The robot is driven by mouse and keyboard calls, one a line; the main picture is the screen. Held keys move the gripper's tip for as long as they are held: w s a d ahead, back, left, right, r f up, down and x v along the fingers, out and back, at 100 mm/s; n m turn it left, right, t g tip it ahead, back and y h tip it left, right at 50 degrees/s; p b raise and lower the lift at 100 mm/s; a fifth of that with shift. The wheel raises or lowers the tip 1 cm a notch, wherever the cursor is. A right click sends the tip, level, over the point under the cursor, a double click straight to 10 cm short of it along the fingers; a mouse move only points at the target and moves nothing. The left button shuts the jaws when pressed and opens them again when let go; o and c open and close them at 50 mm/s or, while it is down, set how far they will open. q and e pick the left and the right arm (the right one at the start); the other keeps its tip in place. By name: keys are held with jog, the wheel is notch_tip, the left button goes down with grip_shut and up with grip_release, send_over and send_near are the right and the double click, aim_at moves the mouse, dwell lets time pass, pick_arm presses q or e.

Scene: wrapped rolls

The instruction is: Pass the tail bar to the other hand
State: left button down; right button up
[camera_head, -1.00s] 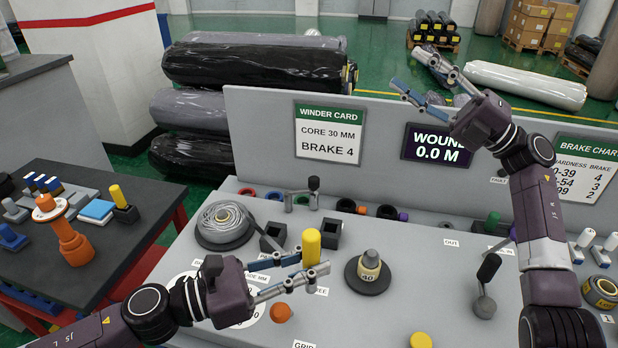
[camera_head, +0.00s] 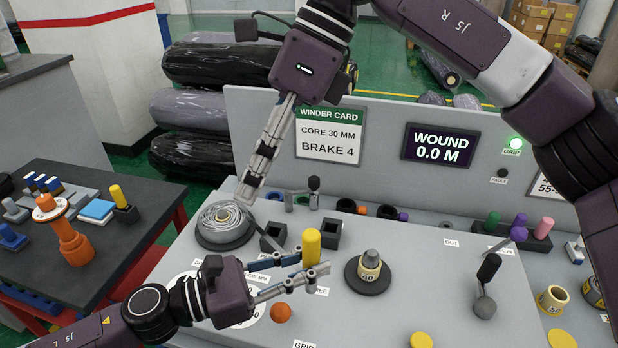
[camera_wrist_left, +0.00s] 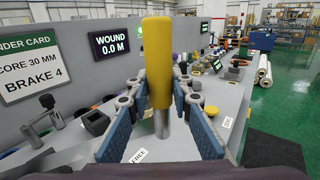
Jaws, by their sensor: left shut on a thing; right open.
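The tail bar, a bar with a yellow top (camera_head: 311,245) and a metal lower shaft, stands upright between the fingers of my left gripper (camera_head: 318,272). My right gripper (camera_head: 249,188) reaches down from the top of the head view. It is open and empty, above the wound grey roll, up and left of the bar, and apart from it.
The grey roll (camera_head: 224,222) sits on the bench at left. Black square holders (camera_head: 273,237) stand behind the bar. A dark disc with a weight marked 40 (camera_head: 369,270) is to its right, and a black-knobbed lever (camera_head: 487,275) further right. A green GRIP lamp (camera_head: 515,143) glows on the panel.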

aim_at(309, 233)
jog(key=d+f+h, duration=0.1)
jog(key=d, duration=0.1)
jog(key=d+t+h, duration=0.1)
jog(key=d+h, duration=0.1)
jog(key=w+d+f+n+t+h, duration=0.1)
jog(key=d+h, duration=0.1)
jog(key=shift+w+d+f, duration=0.1)
jog(key=shift+d+f, duration=0.2)
jog(key=shift+d, duration=0.1)
notch_tip(309, 233, down, 12)
jog(key=shift+r, duration=0.15)
jog(key=shift+c, duration=0.6)
grip_shut()
pick_arm(q)
jog(key=c, duration=1.7)
grip_release()
jog(key=shift+o, duration=0.2)
